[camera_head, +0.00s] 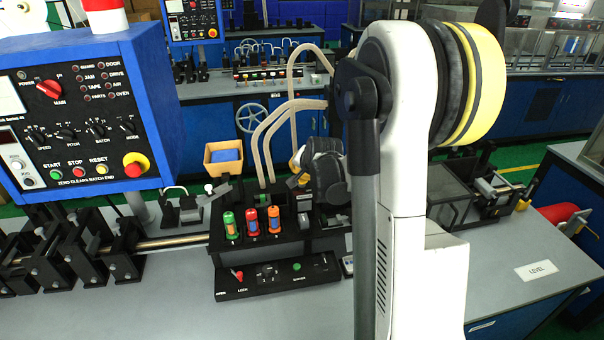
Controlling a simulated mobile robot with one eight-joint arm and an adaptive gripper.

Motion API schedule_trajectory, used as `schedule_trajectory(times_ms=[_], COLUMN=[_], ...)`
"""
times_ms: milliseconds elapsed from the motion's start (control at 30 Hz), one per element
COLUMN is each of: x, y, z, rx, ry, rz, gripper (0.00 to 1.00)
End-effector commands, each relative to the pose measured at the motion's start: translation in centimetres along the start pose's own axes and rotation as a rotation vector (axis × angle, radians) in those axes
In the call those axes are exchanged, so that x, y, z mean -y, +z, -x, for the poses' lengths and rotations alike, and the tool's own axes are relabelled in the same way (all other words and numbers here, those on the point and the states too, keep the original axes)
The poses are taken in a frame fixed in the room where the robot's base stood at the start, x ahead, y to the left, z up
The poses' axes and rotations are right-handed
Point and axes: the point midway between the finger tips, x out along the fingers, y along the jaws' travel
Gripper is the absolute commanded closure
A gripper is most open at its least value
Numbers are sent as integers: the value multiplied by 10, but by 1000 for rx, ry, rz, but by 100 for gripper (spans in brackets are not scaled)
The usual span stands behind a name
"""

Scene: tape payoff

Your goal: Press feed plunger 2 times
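My arm crosses the right of centre and hides part of the bench. Its dark end, my gripper (298,182), is beside the upper right of the black fixture (262,240); its fingers blend with dark parts, so I cannot tell whether they are open or shut, or touching anything. The fixture carries a green cylinder (231,225), a red cylinder (252,221) and an orange-and-blue cylinder (274,219). A low control panel (275,284) in front has a red lever (237,275), a dark knob and a green button (296,266). I cannot tell which part is the feed plunger.
A blue control cabinet (85,110) stands at left, above black roller supports (95,255). Beige tubes (262,140) rise behind the fixture, beside a tan bin (223,158). The front bench surface (180,310) is clear. A LEVEL label (537,271) lies at right.

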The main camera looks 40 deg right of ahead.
Motion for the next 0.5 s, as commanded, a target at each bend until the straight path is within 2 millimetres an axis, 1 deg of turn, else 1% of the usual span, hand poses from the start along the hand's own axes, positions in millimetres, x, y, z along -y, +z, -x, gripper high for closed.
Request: schedule_trajectory(times_ms=[500], x=[16], y=[-16], z=[21], rx=[0], ry=[0], rz=[0], gripper=[100])
